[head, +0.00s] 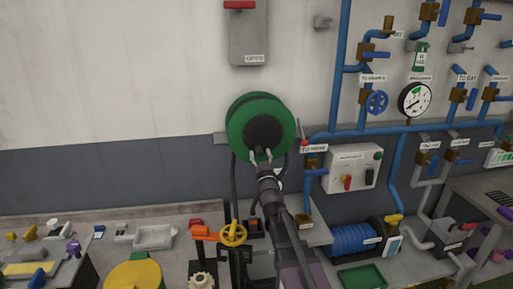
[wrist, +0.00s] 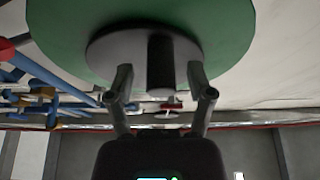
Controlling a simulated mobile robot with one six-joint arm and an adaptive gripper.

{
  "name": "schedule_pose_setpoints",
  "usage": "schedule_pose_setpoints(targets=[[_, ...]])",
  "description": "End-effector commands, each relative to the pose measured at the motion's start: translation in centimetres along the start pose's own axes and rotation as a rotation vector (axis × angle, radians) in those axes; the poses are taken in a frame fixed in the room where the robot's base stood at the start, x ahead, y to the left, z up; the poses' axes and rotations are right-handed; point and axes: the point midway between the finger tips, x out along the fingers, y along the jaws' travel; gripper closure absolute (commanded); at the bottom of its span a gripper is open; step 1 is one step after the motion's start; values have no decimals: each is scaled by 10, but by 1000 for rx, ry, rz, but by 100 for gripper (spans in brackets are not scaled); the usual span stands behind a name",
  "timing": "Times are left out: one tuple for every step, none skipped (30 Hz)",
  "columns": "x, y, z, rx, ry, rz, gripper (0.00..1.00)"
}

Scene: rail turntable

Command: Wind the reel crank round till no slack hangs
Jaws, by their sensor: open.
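The reel (head: 236,120) is a green drum on the wall with a dark round hub (head: 262,127). In the wrist view its green face (wrist: 235,30) fills the top, with the grey hub (wrist: 105,48) in front. A dark stub like the crank handle (wrist: 160,62) points out from the hub toward my wrist. My gripper (head: 261,157) is open at the hub's lower part. In the wrist view its fingers (wrist: 160,78) stand on either side of the stub, with gaps. A dark hose (head: 234,185) hangs below the reel; my arm hides part of that area.
A red-tipped lever (head: 304,143) stands close right of the reel. Blue pipes, a pressure gauge (head: 414,99) and a control box (head: 352,168) are farther right. A yellow handwheel (head: 233,234) is below left. The wall left of the reel is clear.

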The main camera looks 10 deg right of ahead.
Motion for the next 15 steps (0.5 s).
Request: schedule_pose_setpoints(targets=[[3, 0, -2, 0, 0, 0, 31], [4, 0, -2, 0, 0, 0, 31], [4, 0, -2, 0, 0, 0, 31], [5, 0, -2, 0, 0, 0, 31], [5, 0, -2, 0, 0, 0, 31], [5, 0, -2, 0, 0, 0, 31], [5, 0, -2, 0, 0, 0, 31], [5, -1, -2, 0, 0, -1, 31], [5, -1, -2, 1, 0, -1, 31], [5, -2, -2, 1, 0, -2, 31], [5, -2, -2, 1, 0, -2, 31], [5, -3, -2, 1, 0, -3, 31], [5, -3, -2, 1, 0, -3, 31], [5, -4, -2, 2, 0, -4, 31], [5, -4, -2, 2, 0, -4, 31]])
